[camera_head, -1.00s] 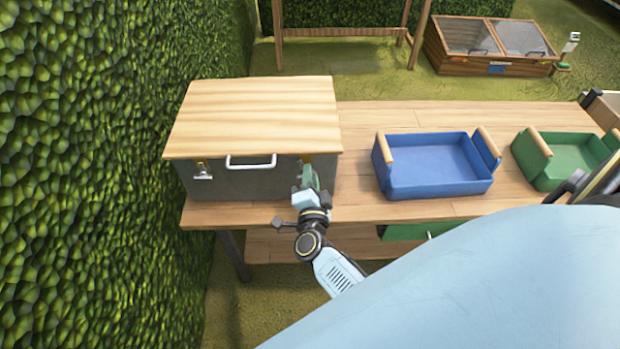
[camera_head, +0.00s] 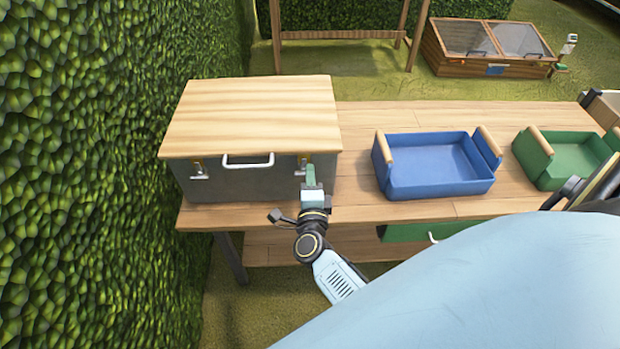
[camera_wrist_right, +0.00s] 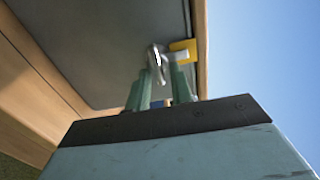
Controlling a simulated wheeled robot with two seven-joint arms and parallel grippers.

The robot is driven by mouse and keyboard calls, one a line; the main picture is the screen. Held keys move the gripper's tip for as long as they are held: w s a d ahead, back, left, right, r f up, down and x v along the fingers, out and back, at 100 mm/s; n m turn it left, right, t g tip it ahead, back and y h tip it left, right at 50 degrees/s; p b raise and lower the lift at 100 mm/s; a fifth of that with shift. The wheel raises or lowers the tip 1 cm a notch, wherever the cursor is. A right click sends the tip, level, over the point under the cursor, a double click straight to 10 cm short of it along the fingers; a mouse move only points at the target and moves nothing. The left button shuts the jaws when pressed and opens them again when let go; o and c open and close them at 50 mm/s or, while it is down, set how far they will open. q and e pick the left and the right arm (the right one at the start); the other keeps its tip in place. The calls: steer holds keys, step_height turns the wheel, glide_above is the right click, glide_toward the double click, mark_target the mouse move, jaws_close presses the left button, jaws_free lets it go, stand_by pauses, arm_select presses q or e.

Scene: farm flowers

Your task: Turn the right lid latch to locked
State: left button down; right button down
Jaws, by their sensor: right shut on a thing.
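A grey metal box with a pale wooden lid (camera_head: 250,115) stands at the left end of the wooden table. Its right lid latch (camera_wrist_right: 157,60) is a silver lever beside a yellow brass piece (camera_wrist_right: 184,50), near the box's right edge. My right gripper (camera_head: 311,176) is in front of the box's right front corner. In the right wrist view its green fingers (camera_wrist_right: 163,84) are shut on the latch lever, one on each side. In the head view the gripper partly hides this latch. My left gripper is not in view.
The left latch (camera_head: 199,171) and a white handle (camera_head: 248,162) are on the box front. A blue tray (camera_head: 435,182) and a green tray (camera_head: 565,165) stand to the right. A tall hedge (camera_head: 115,150) rises close on the left.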

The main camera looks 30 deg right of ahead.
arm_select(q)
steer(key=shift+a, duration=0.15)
arm_select(e)
steer(key=shift+a+f, duration=0.1)
steer(key=c, duration=1.3)
jaws_free()
steer(key=shift+o, duration=0.2)
steer(key=shift+s, duration=0.1)
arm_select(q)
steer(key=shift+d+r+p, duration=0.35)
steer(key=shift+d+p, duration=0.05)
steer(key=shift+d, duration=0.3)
arm_select(e)
steer(key=v, duration=1.3)
steer(key=shift+s, duration=0.15)
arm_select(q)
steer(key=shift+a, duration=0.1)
